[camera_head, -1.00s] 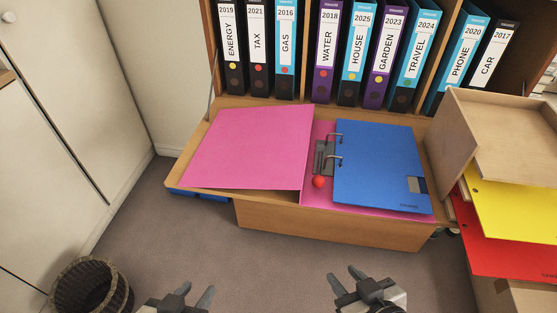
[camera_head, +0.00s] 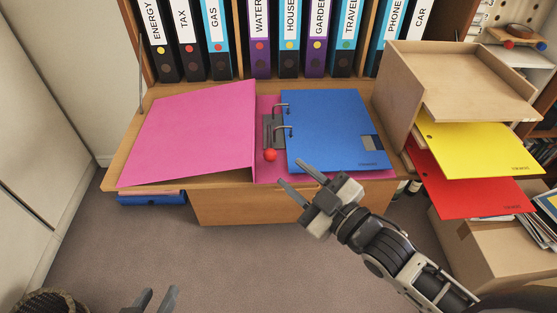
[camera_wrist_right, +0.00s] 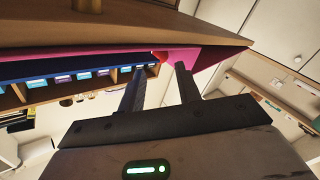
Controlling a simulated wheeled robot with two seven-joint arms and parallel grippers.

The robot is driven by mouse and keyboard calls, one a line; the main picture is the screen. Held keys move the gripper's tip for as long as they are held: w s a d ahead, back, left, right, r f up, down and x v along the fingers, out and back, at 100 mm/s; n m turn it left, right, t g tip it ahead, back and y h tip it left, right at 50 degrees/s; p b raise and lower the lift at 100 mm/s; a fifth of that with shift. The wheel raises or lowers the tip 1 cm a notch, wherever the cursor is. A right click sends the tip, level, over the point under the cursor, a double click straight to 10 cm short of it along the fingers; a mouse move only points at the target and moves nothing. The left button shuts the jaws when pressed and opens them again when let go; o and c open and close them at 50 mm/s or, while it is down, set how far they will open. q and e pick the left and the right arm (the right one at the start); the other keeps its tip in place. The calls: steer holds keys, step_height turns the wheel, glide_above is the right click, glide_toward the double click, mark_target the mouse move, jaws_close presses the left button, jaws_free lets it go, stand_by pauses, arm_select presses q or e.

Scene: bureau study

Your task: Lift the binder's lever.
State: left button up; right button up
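A pink binder (camera_head: 190,135) lies open on the desk's fold-down surface. A blue folder (camera_head: 335,130) lies on its right half, over the two metal rings. The lever mechanism (camera_head: 269,130) is beside the folder's left edge. The red ball (camera_head: 270,155) of the lever is at its near end, low by the binder. My right gripper (camera_head: 294,174) is open and empty, in front of the desk edge, to the near right of the red ball. It also shows open in the right wrist view (camera_wrist_right: 160,80). My left gripper (camera_head: 156,301) is open and empty at the bottom edge, well away from the binder.
A row of labelled binders (camera_head: 260,45) stands on the shelf behind. A wooden tray box (camera_head: 455,75) with a yellow folder (camera_head: 480,150) and a red folder (camera_head: 465,182) is at the right. A wicker basket (camera_head: 45,302) is at lower left.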

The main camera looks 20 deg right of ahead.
mark_target(278, 172)
steer(key=x, duration=0.5)
steer(key=shift+w+a, duration=0.15)
steer(key=shift+w, duration=0.2)
